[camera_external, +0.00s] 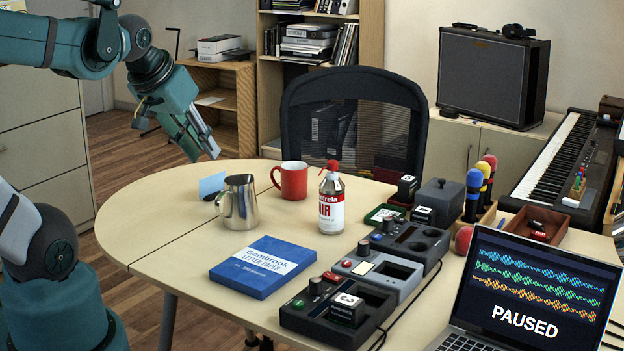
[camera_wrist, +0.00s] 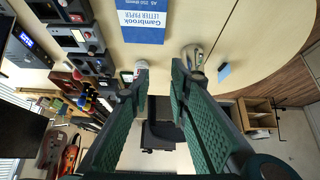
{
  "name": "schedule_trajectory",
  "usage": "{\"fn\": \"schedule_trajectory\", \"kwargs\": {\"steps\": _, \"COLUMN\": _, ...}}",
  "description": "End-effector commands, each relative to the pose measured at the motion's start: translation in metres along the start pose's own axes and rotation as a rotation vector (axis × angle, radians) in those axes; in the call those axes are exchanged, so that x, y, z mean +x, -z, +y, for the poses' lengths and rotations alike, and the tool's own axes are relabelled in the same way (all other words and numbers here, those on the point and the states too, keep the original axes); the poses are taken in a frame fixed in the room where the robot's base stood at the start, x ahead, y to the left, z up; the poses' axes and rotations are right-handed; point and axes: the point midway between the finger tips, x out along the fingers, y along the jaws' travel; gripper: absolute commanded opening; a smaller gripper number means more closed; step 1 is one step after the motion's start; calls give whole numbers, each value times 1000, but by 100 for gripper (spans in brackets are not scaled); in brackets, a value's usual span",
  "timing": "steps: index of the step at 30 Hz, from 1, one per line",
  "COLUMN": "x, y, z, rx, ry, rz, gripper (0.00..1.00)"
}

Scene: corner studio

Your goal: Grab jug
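The jug (camera_external: 239,207) is a shiny steel pitcher with a handle on its left side, standing upright on the round-ended table (camera_external: 150,226). In the wrist view the jug (camera_wrist: 197,53) is near the tip of the right-hand finger, which partly hides it. My gripper (camera_external: 206,152) is in the air above and to the left of the jug, pointing down to the right, apart from it. In the wrist view my gripper (camera_wrist: 156,78) has its two green fingers spread, with nothing held between them.
A red mug (camera_external: 291,181) and a red-capped spray can (camera_external: 332,203) stand right of the jug. A blue paper pack (camera_external: 262,266) lies in front; a small light-blue card (camera_external: 211,185) is behind it. Dark devices (camera_external: 339,311) and a laptop (camera_external: 527,299) fill the right. Left tabletop is clear.

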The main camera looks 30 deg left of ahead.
Motion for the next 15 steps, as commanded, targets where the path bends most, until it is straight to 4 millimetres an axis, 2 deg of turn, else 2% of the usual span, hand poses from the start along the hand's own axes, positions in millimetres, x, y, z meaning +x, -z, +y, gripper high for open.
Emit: {"fn": "schedule_trajectory", "kwargs": {"steps": 15, "x": 36, "y": 20, "z": -17, "rx": -283, "ry": -49, "rz": -121, "gripper": 20}}
